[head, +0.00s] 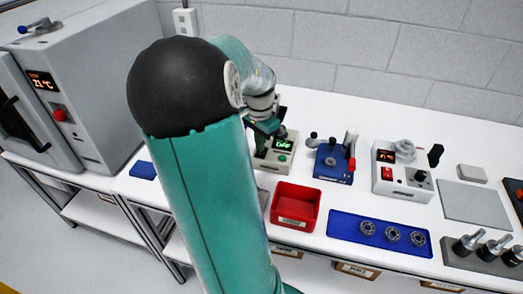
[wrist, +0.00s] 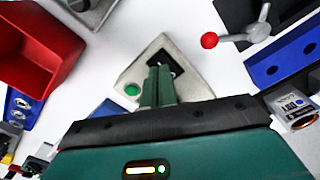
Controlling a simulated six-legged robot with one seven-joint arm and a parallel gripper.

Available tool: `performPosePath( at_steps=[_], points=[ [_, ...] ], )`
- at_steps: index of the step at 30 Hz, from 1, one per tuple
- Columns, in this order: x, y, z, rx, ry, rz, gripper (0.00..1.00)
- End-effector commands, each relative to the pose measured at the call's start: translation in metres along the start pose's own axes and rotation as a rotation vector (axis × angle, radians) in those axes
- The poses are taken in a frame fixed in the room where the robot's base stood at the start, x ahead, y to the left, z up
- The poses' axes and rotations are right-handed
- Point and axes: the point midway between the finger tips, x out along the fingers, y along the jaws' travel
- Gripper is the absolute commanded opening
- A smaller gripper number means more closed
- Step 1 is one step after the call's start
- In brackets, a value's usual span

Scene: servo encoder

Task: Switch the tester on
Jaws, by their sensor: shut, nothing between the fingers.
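The tester (head: 264,163) is a small beige box on the white bench, right of my arm in the head view. Its dark display (head: 283,144) has green lettering, which seems to read OFF. A green button (head: 282,157) sits below the display. In the wrist view the tester (wrist: 140,73) lies under my fingers, with its green button (wrist: 132,90) just left of them and a dark patch beyond their tips. My gripper (head: 262,128) is shut and empty at the tester's upper left side; its fingers (wrist: 158,78) are together. Whether they touch the tester I cannot tell.
A red bin (head: 296,207) stands in front of the tester. A blue fixture (head: 333,164) with a red-tipped lever is to its right, then a beige device (head: 402,180). A blue tray (head: 340,228) holds bearings. A grey oven (head: 90,75) stands left.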

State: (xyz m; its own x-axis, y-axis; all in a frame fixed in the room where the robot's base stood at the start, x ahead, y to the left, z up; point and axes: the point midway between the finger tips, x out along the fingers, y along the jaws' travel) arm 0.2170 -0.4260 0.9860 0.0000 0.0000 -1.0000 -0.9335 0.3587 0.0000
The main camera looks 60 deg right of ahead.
Motion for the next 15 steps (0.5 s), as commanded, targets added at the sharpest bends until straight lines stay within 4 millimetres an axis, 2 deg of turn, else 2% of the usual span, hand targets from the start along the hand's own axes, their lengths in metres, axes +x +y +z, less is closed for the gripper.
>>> performPosePath(
  at_steps=[15],
  points=[
    [0.0051,0.0000,0.0001,0.000,-0.001,0.000,0.00]
  ],
)
